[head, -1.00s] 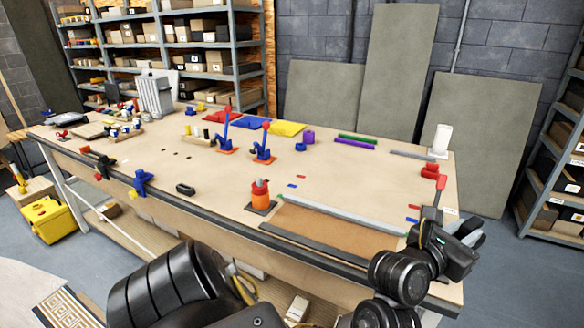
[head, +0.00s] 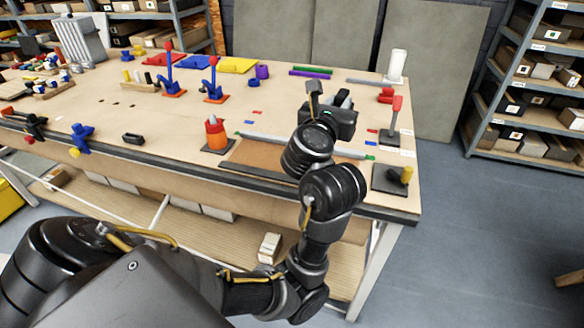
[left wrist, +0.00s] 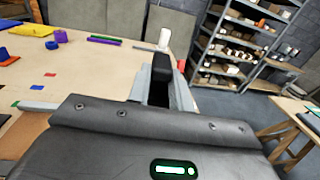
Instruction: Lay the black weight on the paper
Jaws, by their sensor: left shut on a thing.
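My left gripper (head: 329,97) is over the table, beyond the right part of the brown paper (head: 258,155) in the head view. It is shut on a black upright block, the black weight (left wrist: 160,78), which shows between the two grey fingers in the left wrist view. In the head view the weight is hard to tell from the dark gripper. The paper lies near the front edge, with a grey bar (head: 262,138) along its far side; my arm hides its right part. My right gripper is not in view.
An orange-red bottle (head: 215,133) stands left of the paper. To the right are a red-handled stand (head: 394,121) and a dark pad (head: 383,181) with a yellow and black object. A white cylinder (head: 397,65) is at the back right. The table's middle is mostly clear.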

